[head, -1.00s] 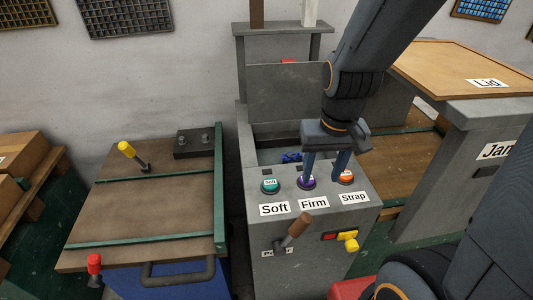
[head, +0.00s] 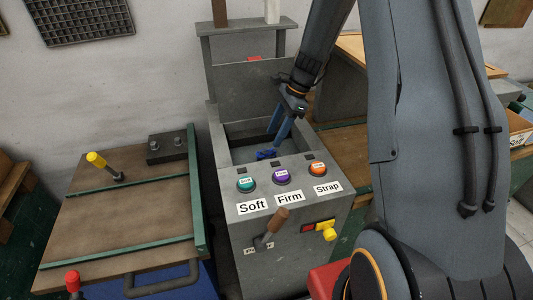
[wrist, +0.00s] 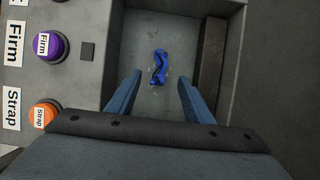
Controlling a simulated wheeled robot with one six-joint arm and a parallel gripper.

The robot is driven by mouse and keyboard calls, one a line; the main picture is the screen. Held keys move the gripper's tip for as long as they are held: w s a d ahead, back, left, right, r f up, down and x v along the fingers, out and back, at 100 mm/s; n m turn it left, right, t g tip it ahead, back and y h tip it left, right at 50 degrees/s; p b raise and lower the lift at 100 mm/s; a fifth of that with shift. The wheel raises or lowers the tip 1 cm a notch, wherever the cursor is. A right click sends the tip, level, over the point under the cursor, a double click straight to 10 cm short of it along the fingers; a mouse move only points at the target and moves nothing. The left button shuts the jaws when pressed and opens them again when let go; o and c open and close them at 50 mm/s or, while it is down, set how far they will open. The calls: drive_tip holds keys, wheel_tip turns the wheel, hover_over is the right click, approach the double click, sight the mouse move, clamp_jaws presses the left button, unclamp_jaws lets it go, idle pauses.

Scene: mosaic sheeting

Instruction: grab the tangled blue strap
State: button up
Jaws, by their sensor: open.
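The tangled blue strap (wrist: 159,67) lies as a small crumpled heap on the grey floor of the machine's recess (wrist: 178,100). In the head view the strap (head: 267,154) shows just below my fingertips, low in the recess. My gripper (head: 277,140) is open and points down into the recess from above. In the wrist view my gripper (wrist: 158,84) has its two blue fingers apart, one on each side of the strap's line, with the strap a little beyond and between them. Nothing is between the fingers' pads that I can see as held.
The recess walls stand close around my fingers, with a dark brown bar (wrist: 211,58) along one side. Soft (head: 245,185), Firm (head: 281,177) and Strap (head: 317,169) buttons sit on the front panel, above a brown-handled lever (head: 272,225). A wooden table (head: 120,210) stands left.

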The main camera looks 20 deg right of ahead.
sight(266, 150)
drive_tip(key=shift+p+x, duration=1.35)
drive_tip(key=shift+x, duration=1.75)
drive_tip(key=shift+s+a, duration=0.1)
drive_tip(key=shift+a, duration=0.05)
drive_tip(key=c, duration=1.1)
drive_tip(key=shift+r, duration=0.15)
